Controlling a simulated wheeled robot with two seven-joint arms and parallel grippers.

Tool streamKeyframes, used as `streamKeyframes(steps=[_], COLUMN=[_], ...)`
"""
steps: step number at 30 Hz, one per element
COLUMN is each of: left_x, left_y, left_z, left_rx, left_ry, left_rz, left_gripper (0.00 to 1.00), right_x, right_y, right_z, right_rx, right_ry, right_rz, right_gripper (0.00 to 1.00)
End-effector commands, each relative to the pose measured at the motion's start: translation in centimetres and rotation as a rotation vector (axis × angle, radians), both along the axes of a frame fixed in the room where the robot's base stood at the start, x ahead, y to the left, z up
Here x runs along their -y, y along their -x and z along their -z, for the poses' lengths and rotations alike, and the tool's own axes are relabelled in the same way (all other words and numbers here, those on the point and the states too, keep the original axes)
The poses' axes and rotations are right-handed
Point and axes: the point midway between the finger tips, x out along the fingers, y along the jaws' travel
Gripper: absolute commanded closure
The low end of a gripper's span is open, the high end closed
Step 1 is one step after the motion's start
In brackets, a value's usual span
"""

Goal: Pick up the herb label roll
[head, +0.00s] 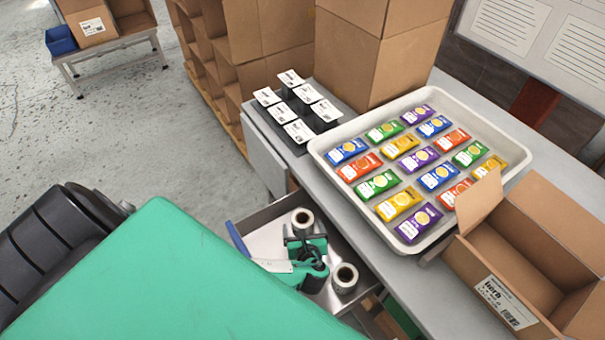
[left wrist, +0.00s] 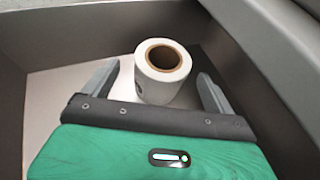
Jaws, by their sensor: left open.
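Two white label rolls with brown cores stand in an open drawer in the head view, a far one (head: 302,219) and a near one (head: 345,278). No print is readable on either, so I cannot tell which is the herb roll. My left gripper (head: 304,236) is open and low in the drawer, by the far roll. In the left wrist view one upright roll (left wrist: 162,72) stands just ahead of the gripper (left wrist: 158,80), between the lines of its two spread grey fingers. The fingers do not appear to grip it. My right gripper is not in view.
The drawer (head: 262,222) has close walls around the rolls. A grey bench above holds a white tray (head: 335,165) of colourful packets, several labelled dark blocks (head: 300,130), and an open cardboard box (head: 530,230) labelled "herb". Stacked cartons (head: 270,35) stand behind.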

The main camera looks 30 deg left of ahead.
Motion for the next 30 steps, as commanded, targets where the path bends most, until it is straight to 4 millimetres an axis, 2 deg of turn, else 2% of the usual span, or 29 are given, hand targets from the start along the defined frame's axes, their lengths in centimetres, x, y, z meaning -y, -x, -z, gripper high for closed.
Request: streamKeyframes(steps=[9, 19, 20, 27, 28, 30], left_x=[-2.2, -2.6, -2.6, -2.6, -2.6, -2.5], left_y=[-2.8, -3.2, -3.2, -3.2, -3.2, -3.2], left_z=[1.4, 1.9, 1.8, 1.8, 1.8, 1.8], left_rx=[0.0, 0.0, 0.0, 0.0, 0.0, 0.001], left_ry=[-0.002, 0.0, 0.0, 0.0, 0.0, -0.001], left_rz=[-0.001, 0.0, 0.0, 0.0, 0.0, 0.0], left_gripper=[0.11, 0.11, 0.13, 0.6, 0.63, 0.63], right_x=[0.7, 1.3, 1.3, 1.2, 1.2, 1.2], right_y=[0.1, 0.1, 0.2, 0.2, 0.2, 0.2], right_z=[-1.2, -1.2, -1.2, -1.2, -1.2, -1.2], right_rx=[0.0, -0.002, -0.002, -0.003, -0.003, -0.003], right_ry=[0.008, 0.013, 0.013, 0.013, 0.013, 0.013], right_rz=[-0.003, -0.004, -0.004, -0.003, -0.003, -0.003], right_gripper=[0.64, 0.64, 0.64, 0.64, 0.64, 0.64])
